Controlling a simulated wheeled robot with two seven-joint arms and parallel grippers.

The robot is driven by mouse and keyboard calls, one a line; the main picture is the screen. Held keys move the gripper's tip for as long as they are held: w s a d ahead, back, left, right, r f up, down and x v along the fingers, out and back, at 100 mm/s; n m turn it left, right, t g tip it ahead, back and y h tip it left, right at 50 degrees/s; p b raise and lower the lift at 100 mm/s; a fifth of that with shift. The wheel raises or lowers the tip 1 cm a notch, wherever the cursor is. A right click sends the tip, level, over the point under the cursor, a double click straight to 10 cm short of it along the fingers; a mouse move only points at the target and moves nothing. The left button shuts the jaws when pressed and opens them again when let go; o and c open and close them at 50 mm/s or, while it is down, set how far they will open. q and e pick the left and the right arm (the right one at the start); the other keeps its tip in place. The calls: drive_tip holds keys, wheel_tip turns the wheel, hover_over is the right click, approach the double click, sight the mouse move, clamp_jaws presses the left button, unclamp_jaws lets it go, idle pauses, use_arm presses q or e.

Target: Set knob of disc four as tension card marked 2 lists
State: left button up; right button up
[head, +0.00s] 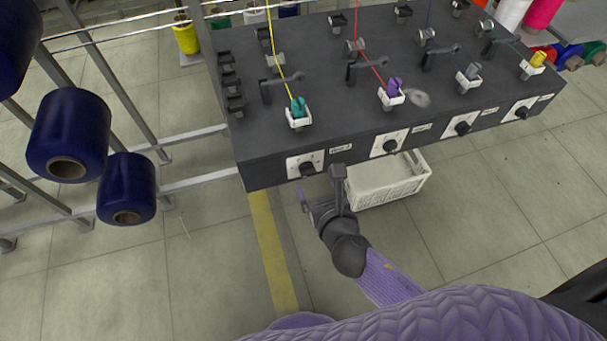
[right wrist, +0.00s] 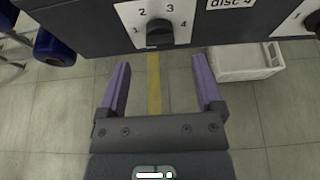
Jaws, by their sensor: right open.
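The disc 4 knob (right wrist: 159,32) is dark and sits on a white plate marked 1, 2, 3 and 4. The label "disc 4" (right wrist: 232,3) is right of the plate. In the head view this knob (head: 307,169) is the leftmost on the bench's front face. Its exact pointer setting is unclear. My right gripper (head: 320,188) is open and empty, just in front of and below the knob. In the right wrist view its purple fingers (right wrist: 160,65) are spread wide, with the knob beyond them and between their lines. No tension card is readable. My left gripper is out of view.
The dark bench (head: 330,100) carries more knobs (head: 390,146) to the right, with bobbins and threads on top. A white crate (head: 390,180) stands on the floor beside my right gripper. Blue spools (head: 68,130) hang on a rack at left.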

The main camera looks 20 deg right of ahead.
sight(309, 173)
drive_tip(key=b+x, duration=0.1)
drive_tip(key=x, duration=0.4)
drive_tip(key=shift+s+f, duration=0.1)
drive_tip(key=shift+f, duration=0.05)
drive_tip(key=shift+w, duration=0.35)
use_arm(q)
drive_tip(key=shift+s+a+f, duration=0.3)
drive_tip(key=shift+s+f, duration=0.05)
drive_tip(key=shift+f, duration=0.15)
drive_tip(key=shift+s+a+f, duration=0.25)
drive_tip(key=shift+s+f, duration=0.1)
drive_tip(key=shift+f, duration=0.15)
use_arm(e)
clamp_jaws()
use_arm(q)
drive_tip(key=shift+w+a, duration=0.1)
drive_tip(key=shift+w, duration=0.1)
